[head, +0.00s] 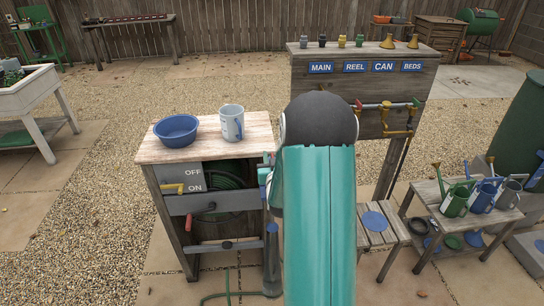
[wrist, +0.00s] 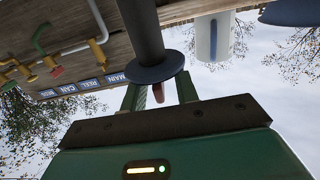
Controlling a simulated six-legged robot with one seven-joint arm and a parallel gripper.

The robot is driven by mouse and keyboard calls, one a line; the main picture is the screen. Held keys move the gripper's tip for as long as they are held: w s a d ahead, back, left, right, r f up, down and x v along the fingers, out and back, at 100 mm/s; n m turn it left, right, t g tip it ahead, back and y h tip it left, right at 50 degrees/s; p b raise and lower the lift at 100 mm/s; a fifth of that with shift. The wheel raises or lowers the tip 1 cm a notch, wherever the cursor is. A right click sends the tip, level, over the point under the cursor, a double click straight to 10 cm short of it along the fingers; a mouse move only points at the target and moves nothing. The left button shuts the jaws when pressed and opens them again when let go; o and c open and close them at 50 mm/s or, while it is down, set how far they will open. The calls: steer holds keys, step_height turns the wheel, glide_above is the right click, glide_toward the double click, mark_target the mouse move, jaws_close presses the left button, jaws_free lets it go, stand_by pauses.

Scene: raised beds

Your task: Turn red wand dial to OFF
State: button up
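In the wrist view, which shows the scene upside down, the two fingers of my gripper (wrist: 162,94) stand apart. A small red-brown piece (wrist: 158,92), possibly the red dial, shows between them with gaps on both sides. A dark post (wrist: 142,28) with a round dark blue flange (wrist: 155,70) lies in front and hides the fingertips. I cannot tell whether the fingers touch anything. In the head view my arm hides the gripper's work area. A dark post with a blue top (head: 271,250) stands beside the wooden cart. No dial setting is readable.
The wooden cart (head: 160,153) carries a blue bowl (head: 176,130) and a mug (head: 230,122). Its grey OFF/ON plate (head: 191,178) has a yellow lever (head: 172,188) beside it. A signboard with valves (head: 365,85) stands behind my arm. Watering cans (head: 480,196) stand right. Gravel lies left.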

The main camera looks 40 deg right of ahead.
steer(key=shift+s, duration=0.1)
steer(key=c, duration=0.4)
jaws_close()
steer(key=shift+a+m+g+h, duration=0.1)
steer(key=shift+m+g+h, duration=0.3)
steer(key=shift+h, duration=0.1)
steer(key=shift+f+m+g+h, duration=0.1)
steer(key=shift+m+g+h, duration=0.7)
steer(key=shift+h, duration=0.2)
steer(key=m+g+h, duration=0.2)
steer(key=g, duration=0.1)
steer(key=m+g+h, duration=0.1)
steer(key=shift+w+a+m+g, duration=0.1)
steer(key=shift+w+m+g, duration=0.2)
steer(key=shift+g, duration=0.1)
steer(key=m+g+h, duration=0.1)
steer(key=g, duration=0.1)
steer(key=m+g, duration=0.2)
steer(key=g, duration=0.1)
steer(key=shift+s+h, duration=0.1)
steer(key=shift+h, duration=0.3)
steer(key=shift+m+g, duration=1.4)
steer(key=shift+g, duration=0.6)
steer(key=shift+s+d, duration=0.1)
steer(key=shift+d, duration=0.1)
